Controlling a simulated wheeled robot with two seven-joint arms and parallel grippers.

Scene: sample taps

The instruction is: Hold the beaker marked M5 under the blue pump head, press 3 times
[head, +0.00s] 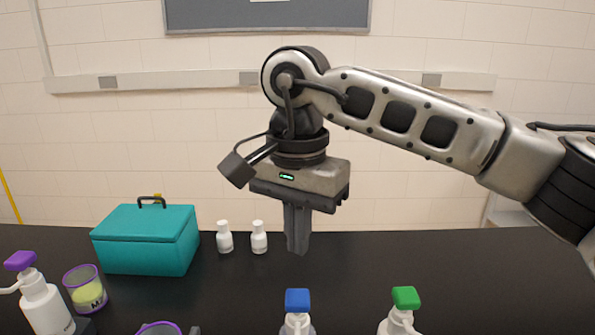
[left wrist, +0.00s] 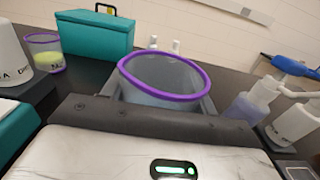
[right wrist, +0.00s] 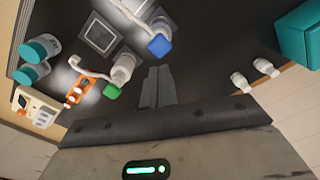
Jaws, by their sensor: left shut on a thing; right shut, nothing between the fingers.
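A clear beaker with a purple rim (left wrist: 165,88) is between the fingers of my left gripper (left wrist: 163,92), which is shut on it. It looks upright and empty; its mark is not visible. In the head view only its rim (head: 160,328) shows at the bottom edge. The blue pump head (head: 297,300) sits on a bottle at the bottom centre; it also shows in the left wrist view (left wrist: 290,66), right of and apart from the beaker, and in the right wrist view (right wrist: 160,45). My right gripper (head: 298,250) is shut and empty, pointing down, above and beyond the blue pump head.
A green pump (head: 405,298) stands right of the blue one, a purple pump (head: 20,261) at far left. Another purple-rimmed beaker (head: 88,294) holds yellow-green stuff. A teal box (head: 145,240) and two small white bottles (head: 225,240) stand behind. The black counter is clear at right.

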